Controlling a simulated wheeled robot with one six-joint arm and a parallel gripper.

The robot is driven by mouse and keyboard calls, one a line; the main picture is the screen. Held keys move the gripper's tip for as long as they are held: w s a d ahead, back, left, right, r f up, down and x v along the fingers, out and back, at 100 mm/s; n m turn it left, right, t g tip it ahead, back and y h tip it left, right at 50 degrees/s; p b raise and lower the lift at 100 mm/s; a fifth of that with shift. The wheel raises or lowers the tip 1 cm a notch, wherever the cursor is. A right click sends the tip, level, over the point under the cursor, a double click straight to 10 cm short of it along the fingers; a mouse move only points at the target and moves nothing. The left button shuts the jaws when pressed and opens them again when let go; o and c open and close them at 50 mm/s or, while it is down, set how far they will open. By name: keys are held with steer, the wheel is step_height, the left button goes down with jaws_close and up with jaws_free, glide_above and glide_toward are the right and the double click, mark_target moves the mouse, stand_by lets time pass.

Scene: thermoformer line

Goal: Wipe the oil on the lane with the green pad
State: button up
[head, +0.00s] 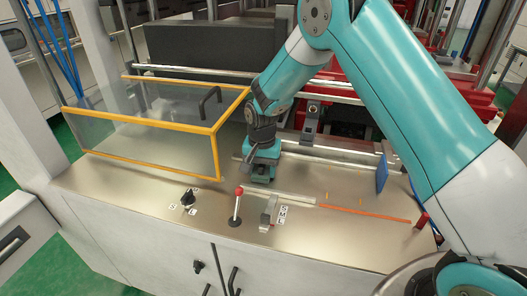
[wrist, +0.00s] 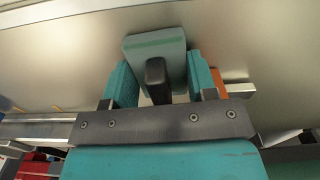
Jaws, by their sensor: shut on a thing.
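My gripper (head: 262,163) points down over the metal deck (head: 130,190), just right of the clear guard box. It is shut on the green pad (head: 262,178), which shows beneath the jaws, close to the deck. In the wrist view the pad (wrist: 155,46) is a grey-green block with a dark handle between the two teal fingers of my gripper (wrist: 160,85). Whether the pad touches the deck I cannot tell. I cannot make out any oil in either view; the pad and arm hide part of the deck.
A clear guard (head: 217,150) with yellow edges stands left of my gripper. In front are a red-knobbed lever (head: 238,205), a black switch (head: 188,197) and a metal bracket (head: 268,212). A blue plate (head: 382,172) and an orange strip (head: 365,213) are at the right.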

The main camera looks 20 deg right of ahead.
steer(key=shift+s+a, duration=0.4)
steer(key=shift+s, duration=0.25)
step_height(320, 180, up, 8)
steer(key=p, duration=0.5)
steer(key=shift+r+p, duration=0.1)
steer(key=shift+p, duration=0.25)
steer(key=shift+d, duration=0.1)
